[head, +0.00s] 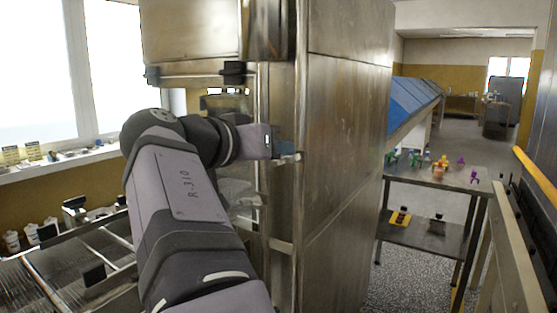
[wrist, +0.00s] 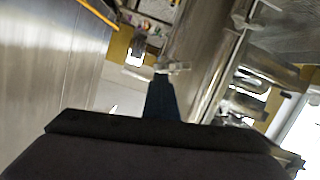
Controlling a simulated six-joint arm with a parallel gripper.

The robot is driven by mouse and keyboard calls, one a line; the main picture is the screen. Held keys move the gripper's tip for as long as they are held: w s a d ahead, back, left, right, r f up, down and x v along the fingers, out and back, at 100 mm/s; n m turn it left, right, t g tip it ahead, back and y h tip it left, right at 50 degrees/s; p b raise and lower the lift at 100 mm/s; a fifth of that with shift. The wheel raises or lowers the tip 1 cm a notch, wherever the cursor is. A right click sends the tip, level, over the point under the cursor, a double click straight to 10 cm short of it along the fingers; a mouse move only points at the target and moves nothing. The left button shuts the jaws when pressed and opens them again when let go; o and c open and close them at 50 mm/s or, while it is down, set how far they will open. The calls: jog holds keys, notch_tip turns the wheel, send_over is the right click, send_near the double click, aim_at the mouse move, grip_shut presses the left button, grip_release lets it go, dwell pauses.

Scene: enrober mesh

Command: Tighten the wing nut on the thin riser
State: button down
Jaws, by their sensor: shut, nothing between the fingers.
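My gripper (head: 286,153) is at the right front edge of the tall steel machine, in front of its steel panel in the head view. In the wrist view my gripper (wrist: 166,72) shows as a narrow dark blue shape, shut and empty. A small pale crosswise piece lies at its tip; I cannot tell whether it is the wing nut or part of the fingers. A slim upright steel post (head: 264,205) stands just left of my gripper in the head view. I cannot make out for sure which upright is the thin riser, and the wing nut is not clearly seen.
The steel machine panel (head: 345,140) stands close to the right of my gripper. A mesh conveyor (head: 60,270) lies at the lower left. A steel table (head: 455,178) with small coloured wing-shaped parts stands at the right.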

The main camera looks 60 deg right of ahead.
jog(key=shift+s+f+m+t+b, duration=0.3)
jog(key=shift+f+m+b, duration=0.35)
jog(key=shift+b, duration=0.55)
jog(key=shift+r+m+b, duration=0.15)
jog(key=shift+m+b, duration=0.2)
jog(key=shift+b, duration=0.1)
jog(key=shift+r, duration=0.2)
jog(key=a+r+p, duration=0.3)
jog(key=a+r, duration=0.3)
jog(key=a, duration=0.3)
jog(key=shift+a+r, duration=0.2)
jog(key=shift+a, duration=0.15)
